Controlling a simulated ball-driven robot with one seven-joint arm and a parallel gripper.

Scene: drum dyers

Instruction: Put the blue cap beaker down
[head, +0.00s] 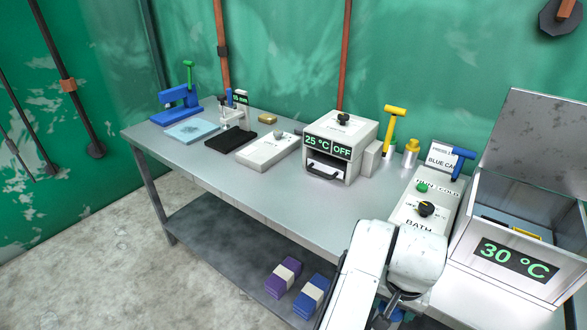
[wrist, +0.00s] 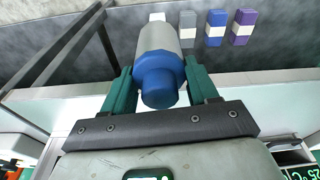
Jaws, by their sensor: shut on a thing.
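In the wrist view my gripper (wrist: 158,80) is shut on the blue cap beaker (wrist: 160,42), a grey cylinder with a blue cap. One green finger lies on each side of it, and the cap points toward the wrist camera. In the head view my white arm is at the bottom right, at the bench's front edge. The gripper there is mostly hidden or cut off by the bottom edge. The metal bench (head: 225,175) stands along the green wall. A card (head: 441,158) reading "BLUE CA", partly covered, stands at its back right.
The bath control box (head: 425,205) and open-lidded bath (head: 510,262), reading 30 °C, occupy the bench's right end. An oven box (head: 340,140), white scale (head: 268,152), black pad (head: 230,138) and blue press (head: 180,105) stand farther left. Purple (head: 282,275) and blue (head: 312,295) blocks lie on the lower shelf.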

